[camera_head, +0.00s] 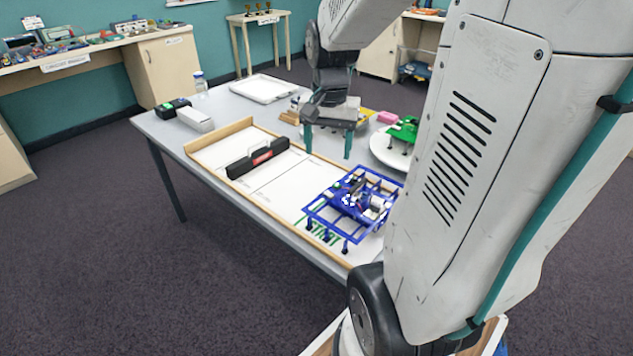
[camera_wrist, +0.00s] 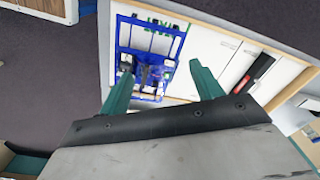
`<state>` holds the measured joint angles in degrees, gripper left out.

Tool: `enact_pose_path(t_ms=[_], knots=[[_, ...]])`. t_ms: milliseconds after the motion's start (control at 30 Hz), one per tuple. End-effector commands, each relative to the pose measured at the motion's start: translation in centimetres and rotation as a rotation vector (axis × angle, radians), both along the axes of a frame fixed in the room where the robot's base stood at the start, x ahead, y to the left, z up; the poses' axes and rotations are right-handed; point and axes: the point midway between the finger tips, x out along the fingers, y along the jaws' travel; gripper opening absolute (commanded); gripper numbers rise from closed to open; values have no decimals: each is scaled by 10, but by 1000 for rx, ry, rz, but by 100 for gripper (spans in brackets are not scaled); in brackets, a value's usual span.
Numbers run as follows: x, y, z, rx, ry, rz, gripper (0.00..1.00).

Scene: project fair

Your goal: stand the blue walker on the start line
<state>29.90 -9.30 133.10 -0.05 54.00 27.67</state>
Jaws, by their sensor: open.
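The blue walker (camera_head: 352,203), an open blue frame with thin legs and small parts in its middle, stands upright at the near end of the white track board (camera_head: 285,178). It covers part of the green START lettering (camera_head: 322,232). The walker (camera_wrist: 142,58) also shows in the wrist view, beyond my fingers, with green lettering (camera_wrist: 152,40) beside its upper part. My gripper (camera_head: 337,145) is open and empty, above the board and behind the walker in the head view. Its two green fingers (camera_wrist: 162,75) are apart, with nothing between them touching.
A black bar with a red label (camera_head: 258,158) lies across the board. A wooden rail (camera_head: 222,137) edges it. A green walker (camera_head: 403,131) stands on a round white plate (camera_head: 385,152). A white tray (camera_head: 262,89), bottle (camera_head: 200,83) and small boxes (camera_head: 195,119) occupy the table's far end.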

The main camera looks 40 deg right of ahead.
Motion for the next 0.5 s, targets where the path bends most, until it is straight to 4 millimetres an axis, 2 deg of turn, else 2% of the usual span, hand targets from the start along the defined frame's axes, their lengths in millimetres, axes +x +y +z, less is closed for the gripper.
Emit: enact_pose_path(t_ms=[33,200,333,500], knots=[[-7,31,16,-12,-15,120,65],[-49,110,46,-32,-36,500,65],[-86,150,56,-46,-51,748,65],[-118,173,58,-56,-61,947,65]])
